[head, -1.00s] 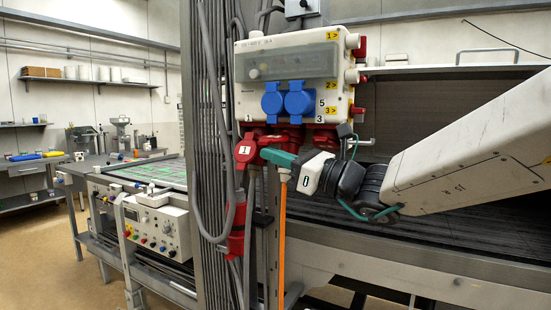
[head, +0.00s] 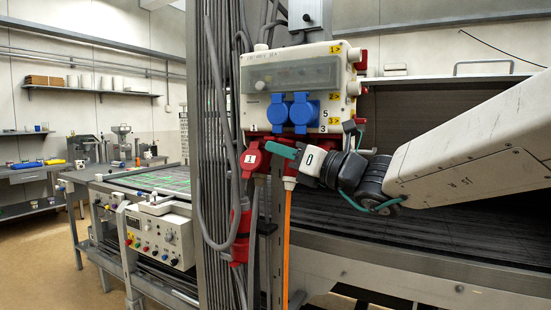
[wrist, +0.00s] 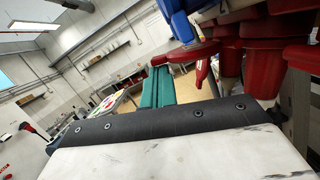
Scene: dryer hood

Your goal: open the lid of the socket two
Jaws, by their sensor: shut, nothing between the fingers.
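My gripper (head: 270,148) is shut and empty, its teal fingers pointing left just under the blue sockets. In the wrist view the teal fingers (wrist: 155,88) lie together, left of a red lid (wrist: 202,73). The red sockets hang in a row under the grey-white socket box (head: 262,80). A round red lid marked 1 (head: 252,161) is beside the fingertips. The middle red socket is largely hidden behind my gripper, and I cannot read a number two. The wrist view shows red sockets (wrist: 265,50) at upper right. Contact between fingers and any lid cannot be told.
Two blue sockets (head: 303,108) sit on the box front above my gripper. An orange cable (head: 286,240) hangs below it. Grey cables and a red connector (head: 240,236) hang at left. The dark dryer opening (head: 420,120) lies behind my arm. A workbench stands at left.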

